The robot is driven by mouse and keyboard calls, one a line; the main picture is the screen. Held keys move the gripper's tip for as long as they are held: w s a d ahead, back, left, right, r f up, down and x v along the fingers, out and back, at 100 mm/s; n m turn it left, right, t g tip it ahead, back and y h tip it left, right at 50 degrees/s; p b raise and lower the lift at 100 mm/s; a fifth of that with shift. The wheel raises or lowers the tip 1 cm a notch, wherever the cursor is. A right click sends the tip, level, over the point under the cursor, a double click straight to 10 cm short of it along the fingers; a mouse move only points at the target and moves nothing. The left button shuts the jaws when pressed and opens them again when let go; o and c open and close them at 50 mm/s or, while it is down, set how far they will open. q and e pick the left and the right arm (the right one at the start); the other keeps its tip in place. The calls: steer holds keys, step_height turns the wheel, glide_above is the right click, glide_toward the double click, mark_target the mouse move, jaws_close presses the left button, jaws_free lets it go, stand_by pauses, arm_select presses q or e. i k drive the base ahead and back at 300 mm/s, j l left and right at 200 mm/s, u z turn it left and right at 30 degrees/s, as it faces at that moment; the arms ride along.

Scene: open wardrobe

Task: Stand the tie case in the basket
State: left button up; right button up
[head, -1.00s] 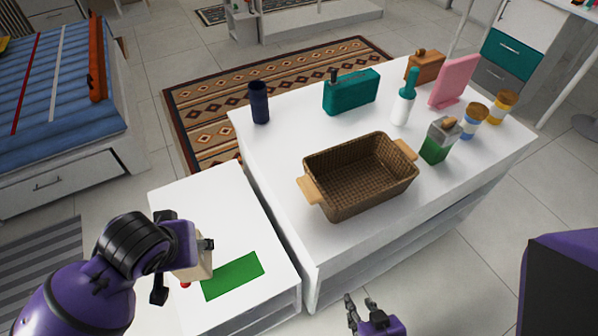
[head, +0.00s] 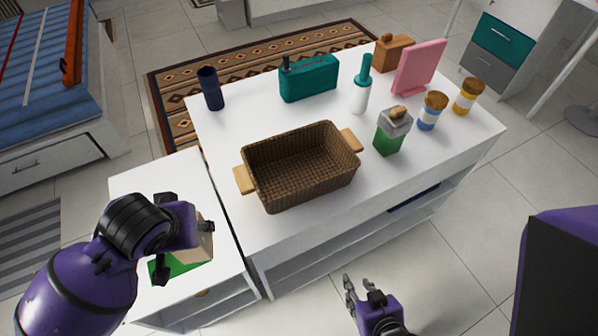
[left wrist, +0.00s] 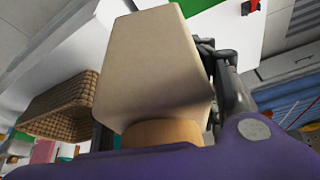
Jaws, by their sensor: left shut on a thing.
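My left gripper (head: 190,238) is shut on a beige block-shaped thing (head: 204,246), held over or near the green mat (head: 160,272) on the low white unit. In the left wrist view the held thing (left wrist: 155,70) has broad smooth faces and a round wood-coloured end (left wrist: 162,133). I cannot tell whether it is the tie case. The brown woven basket (head: 262,187) with wooden handles stands on the white table, right of the left gripper, and looks empty. It also shows in the left wrist view (left wrist: 62,108). My right gripper (head: 359,288) is open and empty, in front of the table.
On the white table (head: 225,135), a dark blue cylinder (head: 210,89), a teal box (head: 309,80), a white-and-teal bottle (head: 361,88), a green-and-grey container (head: 392,132), a pink panel (head: 418,67), a brown box (head: 391,51) and two jars stand behind or right of the basket.

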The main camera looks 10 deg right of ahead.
mark_target(300, 176)
steer(key=l, duration=1.15)
steer(key=i, duration=0.45)
